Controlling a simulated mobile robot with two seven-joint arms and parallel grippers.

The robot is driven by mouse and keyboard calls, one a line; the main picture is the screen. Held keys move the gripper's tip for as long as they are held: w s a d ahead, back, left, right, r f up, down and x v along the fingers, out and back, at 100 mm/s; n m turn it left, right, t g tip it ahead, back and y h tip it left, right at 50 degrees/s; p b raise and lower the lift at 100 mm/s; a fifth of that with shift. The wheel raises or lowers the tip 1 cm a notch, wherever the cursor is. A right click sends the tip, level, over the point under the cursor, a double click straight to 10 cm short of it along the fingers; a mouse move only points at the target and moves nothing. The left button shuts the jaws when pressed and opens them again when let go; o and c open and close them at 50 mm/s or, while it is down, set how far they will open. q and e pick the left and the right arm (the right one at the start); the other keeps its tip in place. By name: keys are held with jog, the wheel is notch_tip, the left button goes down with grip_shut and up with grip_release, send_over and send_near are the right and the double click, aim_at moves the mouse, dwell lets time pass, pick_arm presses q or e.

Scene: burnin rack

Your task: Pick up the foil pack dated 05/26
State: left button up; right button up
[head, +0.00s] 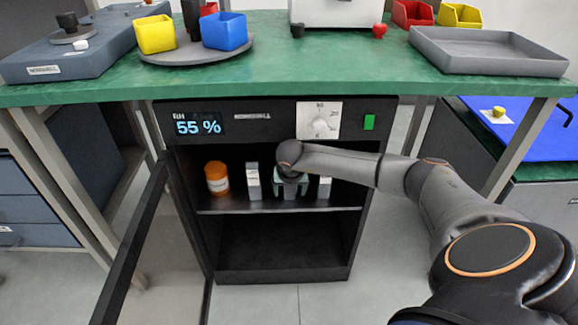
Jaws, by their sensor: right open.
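Several small upright pale packs stand on the shelf inside the open black cabinet. One pack (254,182) is left of my right gripper and another pack (325,187) is right of it. A further pale shape sits between the fingers of my right gripper (291,188). The gripper is open and reaches into the cabinet from the right, at shelf height; I cannot tell if it touches that shape. The dates on the packs are too small to read, so I cannot tell which is 05/26. My left gripper is not in view.
The cabinet door (132,245) hangs open on the left. The lower compartment (280,245) looks empty. A green worktop (300,75) above carries bins, a turntable and a grey tray (488,64).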

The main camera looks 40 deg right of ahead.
jog(key=shift+f, duration=0.1)
jog(key=shift+c, duration=0.2)
grip_shut()
dwell(0.5)
